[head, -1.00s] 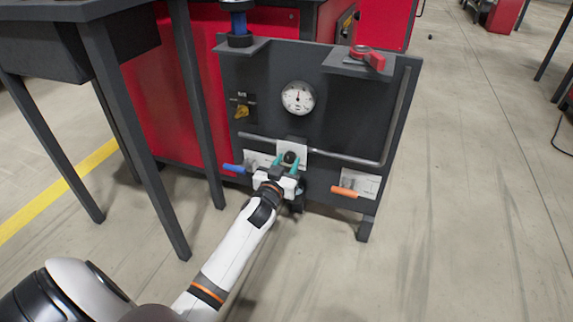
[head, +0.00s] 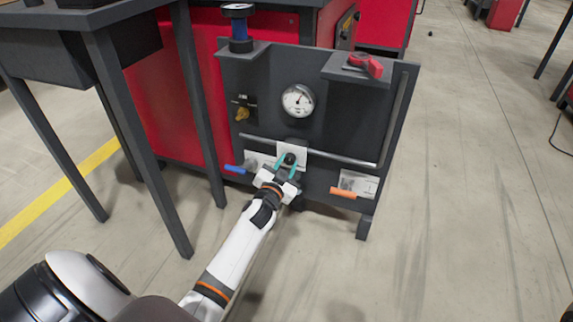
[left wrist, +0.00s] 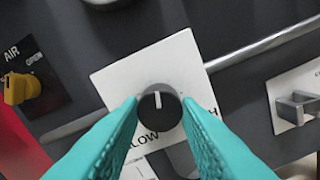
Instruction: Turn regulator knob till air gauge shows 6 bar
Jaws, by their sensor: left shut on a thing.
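The regulator knob (head: 289,158) is black and round, on a white plate (head: 291,148) low on the dark panel. In the left wrist view the knob (left wrist: 159,106) has a white mark pointing almost straight up; part of the word LOW and an H show on its plate. My left gripper (head: 287,165) is shut on the knob, its teal fingers on either side. The round white air gauge (head: 298,101) is above the knob. Its needle seems to lean to the upper right, but the numbers are too small to read. My right gripper is not in view.
A yellow air valve (head: 242,114) is at the panel's left. A red clamp-like object (head: 367,66) lies on the upper right shelf.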

